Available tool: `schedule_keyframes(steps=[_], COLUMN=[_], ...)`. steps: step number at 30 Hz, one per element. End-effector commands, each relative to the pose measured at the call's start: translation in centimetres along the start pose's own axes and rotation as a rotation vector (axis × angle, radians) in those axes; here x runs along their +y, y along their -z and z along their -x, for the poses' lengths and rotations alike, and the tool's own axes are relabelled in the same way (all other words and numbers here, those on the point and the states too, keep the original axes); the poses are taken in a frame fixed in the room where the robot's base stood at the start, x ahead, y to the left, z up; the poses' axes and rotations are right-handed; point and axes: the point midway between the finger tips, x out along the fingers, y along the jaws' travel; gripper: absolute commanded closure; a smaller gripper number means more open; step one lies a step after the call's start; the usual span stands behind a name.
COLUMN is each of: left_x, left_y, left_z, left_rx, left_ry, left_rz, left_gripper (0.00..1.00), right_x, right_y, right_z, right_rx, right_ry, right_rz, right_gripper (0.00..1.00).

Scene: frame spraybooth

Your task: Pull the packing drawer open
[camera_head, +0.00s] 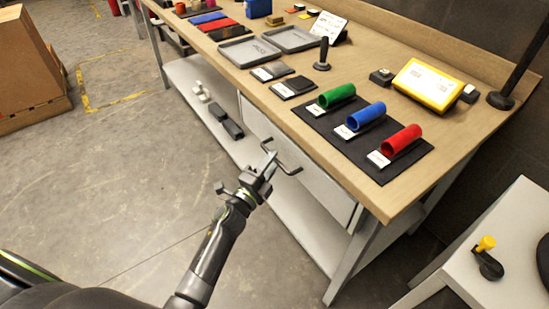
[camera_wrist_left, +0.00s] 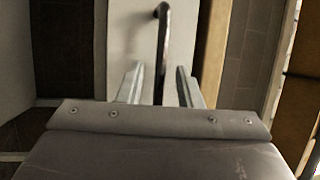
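The packing drawer's pale front (camera_head: 325,190) is under the workbench top, and it looks flush with the bench in the head view. Its dark bar handle (camera_head: 284,161) stands out from the front. My left gripper (camera_head: 267,170) is at the handle. In the left wrist view, the handle (camera_wrist_left: 162,35) runs down between the two metal fingers of my left gripper (camera_wrist_left: 158,80). The fingers are apart, with a visible gap on each side of the bar. The pale drawer front (camera_wrist_left: 122,35) shows behind it. My right gripper is not in view.
The wooden workbench (camera_head: 240,85) carries a dark mat (camera_head: 330,125) with green, blue and red tubes, plus grey trays (camera_head: 249,51). A lower shelf (camera_head: 187,75) holds dark and grey parts. A white side table (camera_head: 510,250) stands at right. Floor in front is clear.

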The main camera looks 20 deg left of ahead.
Motion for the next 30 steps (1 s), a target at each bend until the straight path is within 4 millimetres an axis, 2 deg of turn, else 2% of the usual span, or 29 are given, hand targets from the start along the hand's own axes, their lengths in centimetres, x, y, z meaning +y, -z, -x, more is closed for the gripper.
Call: schedule_keyframes(steps=[6,15,23,30], left_x=[0.1,0.0,0.0,0.1], left_y=[0.0,0.0,0.0,0.0], left_z=[-1.7,-1.9,-1.8,-1.8], left_rx=[-0.001,-0.001,-0.001,-0.001], left_ry=[-0.001,-0.001,-0.001,-0.001], left_rz=[0.001,0.001,0.001,0.001], left_gripper=[0.68,0.68,1.0,1.0], right_x=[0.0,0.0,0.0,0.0], right_y=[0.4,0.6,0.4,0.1], right_z=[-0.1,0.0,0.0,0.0], right_rx=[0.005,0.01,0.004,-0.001], right_ry=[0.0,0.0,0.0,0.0], right_rz=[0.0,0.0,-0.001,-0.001], right_gripper=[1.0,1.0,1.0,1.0])
